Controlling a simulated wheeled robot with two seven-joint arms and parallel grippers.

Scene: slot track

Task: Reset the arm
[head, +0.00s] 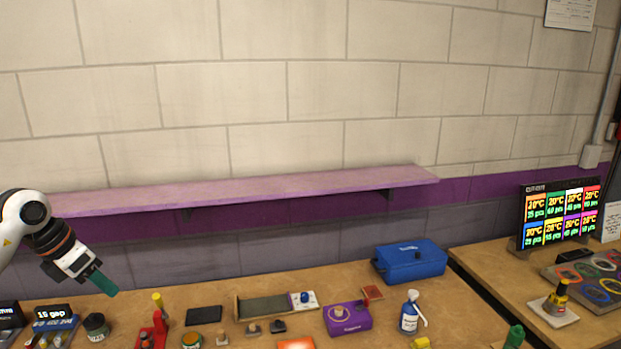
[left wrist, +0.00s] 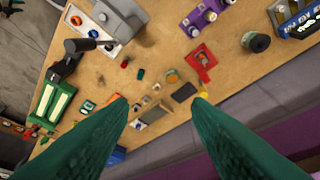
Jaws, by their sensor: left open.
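My left gripper (head: 103,283) is raised above the left part of the workbench, in front of the wall. Its green fingers also fill the lower part of the left wrist view (left wrist: 163,103). They stand wide apart with nothing between them, so it is open and empty. The fingers point down toward the bench and touch nothing that I can see. My right gripper cannot be made out in the head view.
The wooden bench (head: 445,310) carries a blue box (head: 410,262), a purple box (head: 347,318), a spray bottle (head: 410,313), a black pad (head: 203,316) and a red stand (head: 152,333). A shelf (head: 250,190) runs along the wall. A lit display (head: 560,215) stands at right.

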